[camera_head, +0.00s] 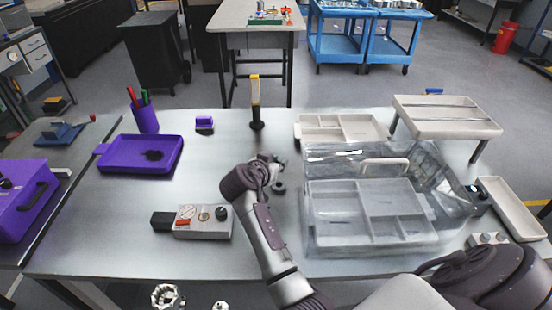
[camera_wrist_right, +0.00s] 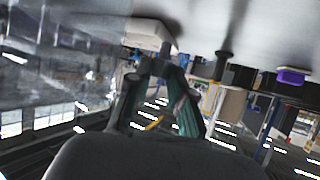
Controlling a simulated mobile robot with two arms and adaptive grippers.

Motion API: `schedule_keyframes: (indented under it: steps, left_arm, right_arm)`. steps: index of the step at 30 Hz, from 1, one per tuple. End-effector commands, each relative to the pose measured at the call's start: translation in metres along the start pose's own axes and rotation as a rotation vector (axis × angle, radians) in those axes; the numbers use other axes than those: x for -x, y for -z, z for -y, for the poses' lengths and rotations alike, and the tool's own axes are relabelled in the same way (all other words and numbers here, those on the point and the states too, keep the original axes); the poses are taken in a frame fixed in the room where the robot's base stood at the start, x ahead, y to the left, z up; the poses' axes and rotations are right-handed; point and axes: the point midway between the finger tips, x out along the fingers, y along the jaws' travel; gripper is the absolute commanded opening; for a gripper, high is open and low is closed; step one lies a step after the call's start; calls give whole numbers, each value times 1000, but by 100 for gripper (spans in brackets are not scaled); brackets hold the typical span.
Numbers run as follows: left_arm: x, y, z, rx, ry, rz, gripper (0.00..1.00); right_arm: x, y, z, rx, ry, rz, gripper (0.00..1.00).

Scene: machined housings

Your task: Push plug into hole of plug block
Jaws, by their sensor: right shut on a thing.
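The plug block (camera_head: 203,222) is a grey box with a black end on its left, a red-marked label, a round brassy feature and a dark knob on its upper face. It lies on the table at the front centre-left. My right gripper (camera_head: 278,170) is above the table, to the upper right of the block and apart from it. In the right wrist view its fingers (camera_wrist_right: 156,66) come together at the tips. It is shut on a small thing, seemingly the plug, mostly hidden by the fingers. My left gripper is not in view.
A clear-lidded case (camera_head: 330,240) stands close to the right of my right arm. A black stand with a yellow top (camera_head: 256,105) is behind the gripper. A purple tray (camera_head: 112,166) lies at left. The table between block and gripper is clear.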

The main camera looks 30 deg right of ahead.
Motion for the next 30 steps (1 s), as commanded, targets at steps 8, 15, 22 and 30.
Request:
schedule_keyframes:
  steps: [8,15,22,30]
  left_arm:
    - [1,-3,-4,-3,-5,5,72]
    - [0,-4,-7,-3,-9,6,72]
    - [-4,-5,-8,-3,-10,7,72]
    - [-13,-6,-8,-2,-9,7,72]
  right_arm:
    - [0,2,5,-7,-15,0,0]
    - [0,1,5,-6,-13,-1,0]
    - [-3,-5,5,-6,-13,-1,0]
    - [-9,-17,5,-4,-13,-1,0]
